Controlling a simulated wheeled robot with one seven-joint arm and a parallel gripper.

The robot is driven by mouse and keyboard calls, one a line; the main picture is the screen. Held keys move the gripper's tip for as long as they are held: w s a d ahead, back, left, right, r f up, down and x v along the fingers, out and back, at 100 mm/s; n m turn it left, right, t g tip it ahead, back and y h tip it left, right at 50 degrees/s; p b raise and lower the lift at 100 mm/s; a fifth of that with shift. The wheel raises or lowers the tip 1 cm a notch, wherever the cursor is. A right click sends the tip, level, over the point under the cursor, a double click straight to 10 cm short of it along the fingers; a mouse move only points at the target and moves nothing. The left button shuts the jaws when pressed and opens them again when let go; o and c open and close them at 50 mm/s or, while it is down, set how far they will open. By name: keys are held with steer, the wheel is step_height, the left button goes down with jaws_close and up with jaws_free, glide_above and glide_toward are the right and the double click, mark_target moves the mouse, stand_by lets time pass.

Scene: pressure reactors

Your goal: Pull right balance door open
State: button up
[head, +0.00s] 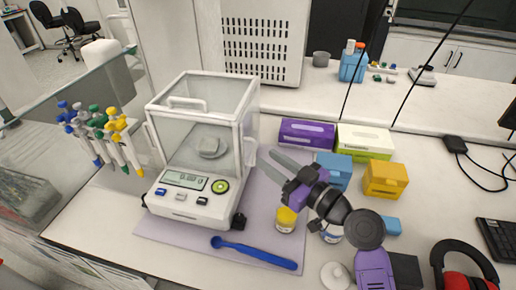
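The balance (196,207) stands on a lilac mat, with a clear glass draft shield, a display and buttons at its front. Its right door (249,118) is the glass panel on the right side, seen at a steep slant; it looks shut. A pale handle (249,152) shows low on that side. My gripper (268,162) is just right of the balance, its two grey fingers pointing toward the door's lower part. The fingers are apart with nothing seen between them. I cannot tell whether they touch the handle.
A yellow-capped jar (286,219) stands below my gripper, and a blue spoon (254,252) lies on the mat (170,237). Purple (307,132) and green (364,141) boxes stand behind. Blue (334,169) and yellow (385,179) boxes are to the right. Pipettes (107,137) hang left.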

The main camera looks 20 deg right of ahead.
mark_target(255, 150)
steer(key=p+x, duration=0.1)
steer(key=x, duration=0.3)
steer(key=shift+w+a, duration=0.15)
steer(key=shift+w, duration=0.2)
jaws_close()
stand_by(1.2)
